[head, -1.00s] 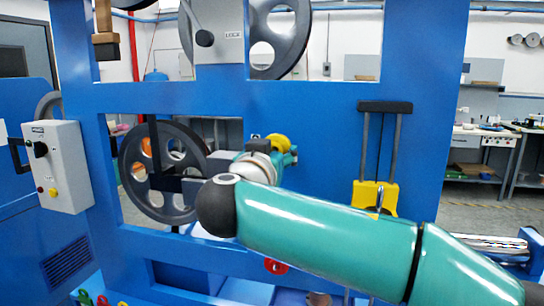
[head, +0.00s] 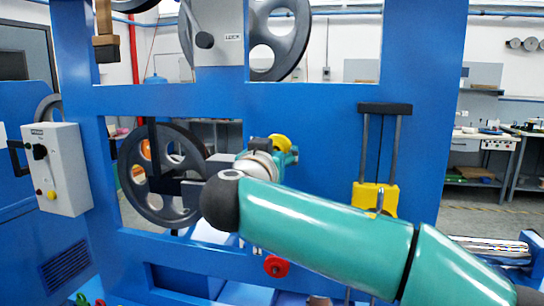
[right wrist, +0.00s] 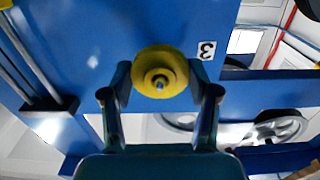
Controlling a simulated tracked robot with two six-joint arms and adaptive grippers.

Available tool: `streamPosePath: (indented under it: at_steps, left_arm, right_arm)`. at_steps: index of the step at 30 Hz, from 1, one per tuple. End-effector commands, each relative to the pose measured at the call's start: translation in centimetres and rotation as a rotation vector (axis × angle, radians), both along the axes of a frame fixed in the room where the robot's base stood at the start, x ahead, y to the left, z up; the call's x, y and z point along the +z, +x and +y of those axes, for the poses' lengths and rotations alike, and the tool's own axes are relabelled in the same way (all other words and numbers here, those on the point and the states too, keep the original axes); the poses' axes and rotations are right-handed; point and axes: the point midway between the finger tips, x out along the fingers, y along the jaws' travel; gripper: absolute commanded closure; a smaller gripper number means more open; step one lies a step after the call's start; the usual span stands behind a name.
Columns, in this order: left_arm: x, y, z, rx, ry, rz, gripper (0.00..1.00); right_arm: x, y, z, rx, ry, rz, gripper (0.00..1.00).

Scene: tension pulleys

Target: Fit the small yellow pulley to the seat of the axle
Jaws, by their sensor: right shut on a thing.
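The small yellow pulley (head: 281,141) is at the blue frame's middle panel, just above my right gripper (head: 290,157). In the right wrist view the yellow pulley (right wrist: 160,66) is face-on between the two fingertips of the right gripper (right wrist: 160,80), which is shut on it. A small grey pin tip (right wrist: 159,83) shows at the pulley's centre. Whether this is the axle, and whether the pulley touches its seat, I cannot tell. My left gripper is not in view.
A label with a 3 (right wrist: 207,50) is on the panel beside the pulley. A large dark wheel (head: 160,205) stands left of my arm. A yellow block with grey rods (head: 376,197) is to the right. A grey control box (head: 57,170) is at the far left.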

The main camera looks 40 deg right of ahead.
Motion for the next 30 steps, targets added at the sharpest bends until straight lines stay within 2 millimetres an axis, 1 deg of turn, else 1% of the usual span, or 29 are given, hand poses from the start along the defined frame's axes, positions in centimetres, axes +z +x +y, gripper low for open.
streamPosePath:
  at_steps: [4,23,24,28,29,30]
  left_arm:
    - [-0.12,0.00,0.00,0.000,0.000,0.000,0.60]
    - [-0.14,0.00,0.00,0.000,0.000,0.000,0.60]
    - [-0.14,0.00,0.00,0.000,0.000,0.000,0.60]
    - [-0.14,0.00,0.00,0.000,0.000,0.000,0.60]
    - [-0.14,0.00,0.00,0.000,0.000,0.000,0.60]
    - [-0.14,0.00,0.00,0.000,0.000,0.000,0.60]
  right_arm:
    - [-0.01,0.33,-0.41,0.000,-0.001,-0.001,0.78]
    - [0.07,0.38,-0.51,0.000,0.000,-0.001,0.78]
    - [0.07,0.37,-0.52,0.000,-0.001,-0.002,0.35]
    - [0.05,0.38,-0.51,0.000,0.000,-0.001,0.14]
    - [0.05,0.38,-0.51,0.000,0.000,-0.001,0.11]
    - [0.04,0.38,-0.50,0.000,0.000,-0.001,0.11]
